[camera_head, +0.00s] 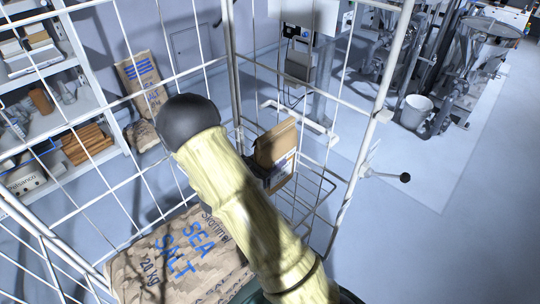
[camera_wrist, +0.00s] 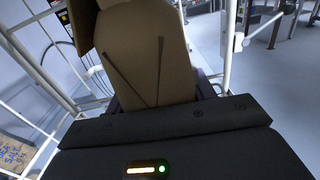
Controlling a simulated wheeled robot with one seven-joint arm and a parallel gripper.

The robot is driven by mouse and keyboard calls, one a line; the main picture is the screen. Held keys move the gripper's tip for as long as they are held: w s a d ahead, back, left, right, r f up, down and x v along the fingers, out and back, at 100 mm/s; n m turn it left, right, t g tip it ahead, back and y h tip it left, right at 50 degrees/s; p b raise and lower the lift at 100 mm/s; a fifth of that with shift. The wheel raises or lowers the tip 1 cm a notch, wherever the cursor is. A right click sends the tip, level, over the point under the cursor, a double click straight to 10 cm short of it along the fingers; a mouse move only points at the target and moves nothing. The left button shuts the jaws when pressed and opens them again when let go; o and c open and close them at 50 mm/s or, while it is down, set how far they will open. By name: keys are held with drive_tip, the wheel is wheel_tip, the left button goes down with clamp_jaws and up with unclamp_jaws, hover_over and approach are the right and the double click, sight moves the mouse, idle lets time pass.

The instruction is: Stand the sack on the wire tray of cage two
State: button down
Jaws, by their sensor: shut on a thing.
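A small brown paper sack (camera_head: 277,143) with a printed label is upright in the head view, beside the far corner post of a white wire cage (camera_head: 236,88). My gripper (camera_head: 268,178), dark and partly hidden by my arm, is shut on its lower part. In the wrist view the sack (camera_wrist: 150,50) rises between the fingers of my gripper (camera_wrist: 160,100), its brown face creased. A wire tray (camera_head: 318,186) shows beside and below the sack inside the cage. I cannot tell whether the sack's base touches it.
A large sea salt sack (camera_head: 175,262) lies low in the cage, partly behind my arm. Another sack (camera_head: 141,84) leans by a shelf (camera_head: 62,112) at the left. A latch handle (camera_head: 404,177) sticks out from the cage's right post. Floor (camera_head: 430,235) on the right is clear.

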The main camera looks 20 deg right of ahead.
drive_tip(key=shift+r, duration=0.15)
drive_tip(key=shift+w+f, duration=0.1)
drive_tip(key=shift+f, duration=1.9)
drive_tip(key=shift+w, duration=0.1)
